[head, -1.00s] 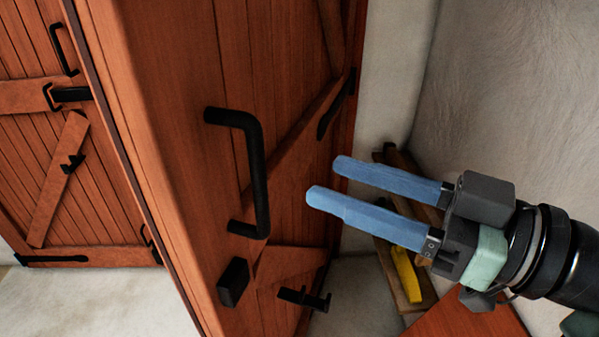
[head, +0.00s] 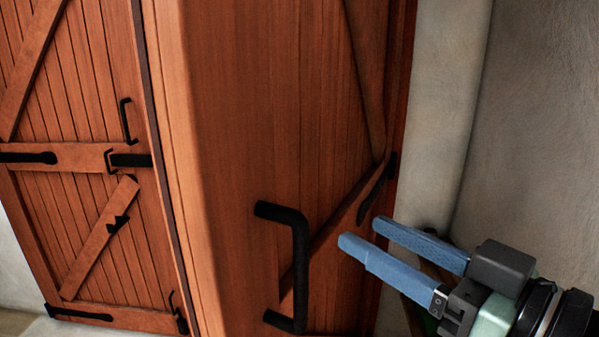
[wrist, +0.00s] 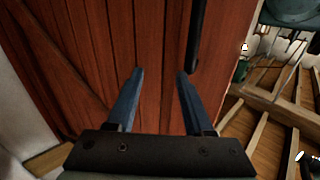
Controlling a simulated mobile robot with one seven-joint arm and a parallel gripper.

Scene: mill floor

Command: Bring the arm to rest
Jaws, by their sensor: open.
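My gripper (head: 358,233) is at the lower right of the head view, with its two blue fingers apart and nothing between them. The fingers point left toward the wooden door (head: 235,120), which stands at an angle to me. The door's black handle (head: 300,262) is to the left of the fingertips, apart from them in the head view. In the wrist view the open fingers (wrist: 160,75) face the door planks (wrist: 85,45), and the black handle (wrist: 197,35) runs down just above the right finger. Whether the fingertips touch the door cannot be told.
A second wooden door (head: 70,190) with black fittings is at the left. A pale wall (head: 535,130) stands at the right, behind my gripper. Past the door edge in the wrist view are wooden beams (wrist: 262,103) and a grey metal object (wrist: 290,10).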

